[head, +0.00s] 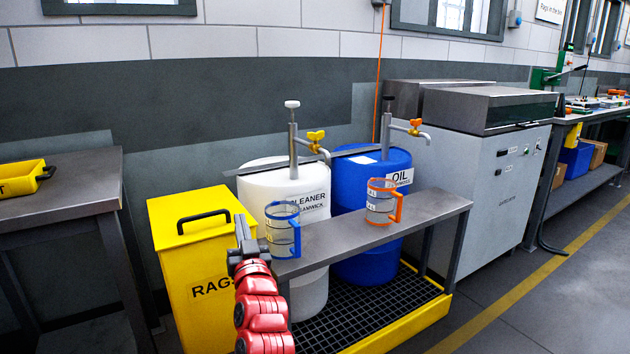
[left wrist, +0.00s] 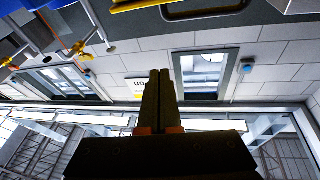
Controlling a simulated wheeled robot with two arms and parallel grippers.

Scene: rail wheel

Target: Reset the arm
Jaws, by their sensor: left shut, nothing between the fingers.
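My left arm comes up from the bottom of the head view, red and black. Its gripper (head: 241,232) points away from me, in front of the yellow rags bin and just left of the blue-handled jug. The left wrist view shows its two fingers (left wrist: 158,75) shut together with nothing between them. That view looks toward the wall, windows and ceiling and seems turned over. My right gripper is not in either view.
A blue-handled jug (head: 283,230) and an orange-handled jug (head: 381,202) stand on a grey bench (head: 425,207). Behind are a white cleaner drum (head: 260,190) and a blue oil drum (head: 362,165). The yellow rags bin (head: 193,262) stands left. Open floor (head: 560,300) lies right.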

